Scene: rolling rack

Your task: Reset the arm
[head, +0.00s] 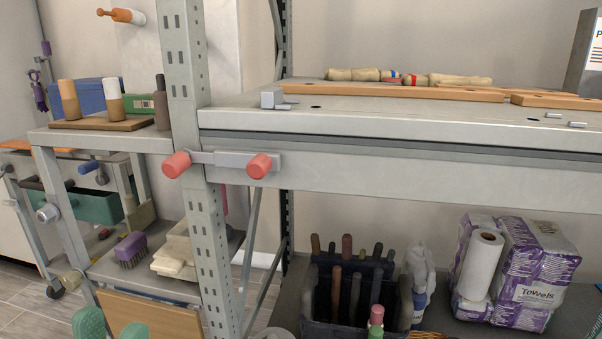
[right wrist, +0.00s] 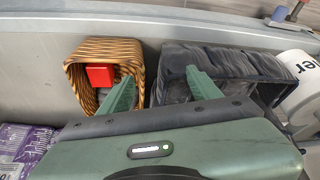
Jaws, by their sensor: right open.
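My left gripper (head: 111,322) shows at the bottom left of the head view as two green fingertips with a gap between them. Nothing shows held in that gap. The rest of that gripper is cut off by the frame's lower edge. In the right wrist view my right gripper (right wrist: 161,82) has its two green fingers spread wide, with nothing between them. Its left finger overlaps a wicker basket (right wrist: 83,53) with a red item (right wrist: 100,75), and its right finger overlaps a dark bin (right wrist: 245,58). I cannot tell how far they are from it.
The metal rack has an upright post (head: 188,70) with red knobs and a long shelf (head: 400,118). Below stand a tool bin (head: 352,305) and wrapped towels (head: 535,265).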

